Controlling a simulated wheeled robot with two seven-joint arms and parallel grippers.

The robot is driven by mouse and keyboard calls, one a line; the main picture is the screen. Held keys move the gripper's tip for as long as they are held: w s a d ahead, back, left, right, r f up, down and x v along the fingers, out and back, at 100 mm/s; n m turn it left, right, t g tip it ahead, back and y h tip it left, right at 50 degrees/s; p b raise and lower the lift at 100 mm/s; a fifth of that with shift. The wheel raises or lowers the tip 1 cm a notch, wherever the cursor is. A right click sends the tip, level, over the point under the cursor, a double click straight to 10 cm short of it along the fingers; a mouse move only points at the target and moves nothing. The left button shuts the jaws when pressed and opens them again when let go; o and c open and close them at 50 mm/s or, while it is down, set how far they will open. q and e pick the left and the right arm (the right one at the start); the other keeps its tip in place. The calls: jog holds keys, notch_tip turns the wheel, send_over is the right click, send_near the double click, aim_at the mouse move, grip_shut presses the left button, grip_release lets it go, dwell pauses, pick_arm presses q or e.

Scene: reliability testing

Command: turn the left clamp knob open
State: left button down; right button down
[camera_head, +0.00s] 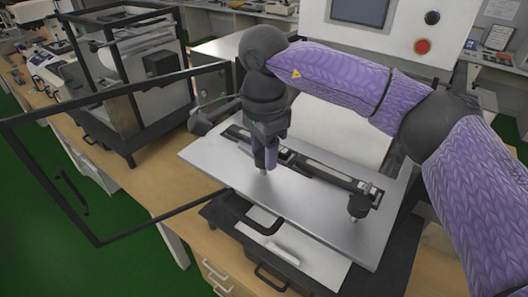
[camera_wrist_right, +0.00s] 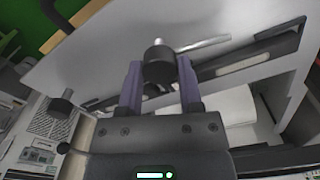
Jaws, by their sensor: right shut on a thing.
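My right gripper (camera_head: 265,158) points down over the left part of the grey metal plate (camera_head: 300,205). In the right wrist view, my right gripper (camera_wrist_right: 160,82) has its two purple fingers on either side of the left clamp knob (camera_wrist_right: 159,66), a dark round knob, and is shut on it. In the head view the gripper mostly hides this knob. A thin metal rod (camera_wrist_right: 208,43) shows beside the knob in the wrist view. The right clamp knob (camera_head: 357,205) stands free on the plate; a similar dark knob (camera_wrist_right: 60,104) shows at the wrist view's left. My left gripper is not in view.
A dark rail (camera_head: 335,172) runs behind the knobs. A black-framed open door (camera_head: 95,235) stands at the left. A white panel with a red button (camera_head: 422,46) rises behind my right arm. A framed machine (camera_head: 135,85) stands at the back left.

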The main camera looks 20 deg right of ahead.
jog(key=shift+n, duration=0.8)
jog(key=shift+r, duration=0.1)
jog(key=shift+c, duration=1.3)
grip_release()
notch_tip(320, 180, up, 10)
